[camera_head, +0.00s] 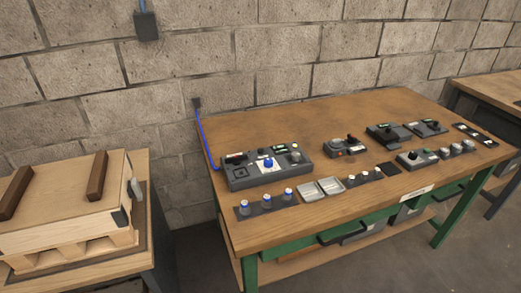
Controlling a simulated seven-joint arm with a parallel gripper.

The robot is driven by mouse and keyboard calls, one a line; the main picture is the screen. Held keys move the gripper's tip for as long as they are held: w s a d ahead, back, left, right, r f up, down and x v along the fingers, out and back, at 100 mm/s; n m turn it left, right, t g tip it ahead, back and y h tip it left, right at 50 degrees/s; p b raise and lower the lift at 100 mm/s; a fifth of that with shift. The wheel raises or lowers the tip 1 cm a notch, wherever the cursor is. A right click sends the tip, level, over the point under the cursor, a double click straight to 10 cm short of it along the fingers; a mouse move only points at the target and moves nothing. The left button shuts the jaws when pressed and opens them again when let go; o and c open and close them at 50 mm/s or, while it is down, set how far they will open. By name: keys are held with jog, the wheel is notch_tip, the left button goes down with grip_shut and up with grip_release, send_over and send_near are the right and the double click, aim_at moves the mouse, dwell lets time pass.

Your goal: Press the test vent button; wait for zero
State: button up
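A grey control box (240,184) sits at the left end of the wooden workbench. A raised blue button (267,163) stands on a light plate in the middle of its top. A small display with green marks is just behind the button, and a knob (295,156) is to its right. The labels and the display reading are too small to read, so I cannot tell which control is the test vent button. My gripper is not in view.
The workbench (290,225) also bears several blue-topped fittings, two metal trays (309,190) and several other dark control boxes. A blue cable (204,138) runs from the wall to the control box. A wooden crate (60,195) stands on a separate table at left.

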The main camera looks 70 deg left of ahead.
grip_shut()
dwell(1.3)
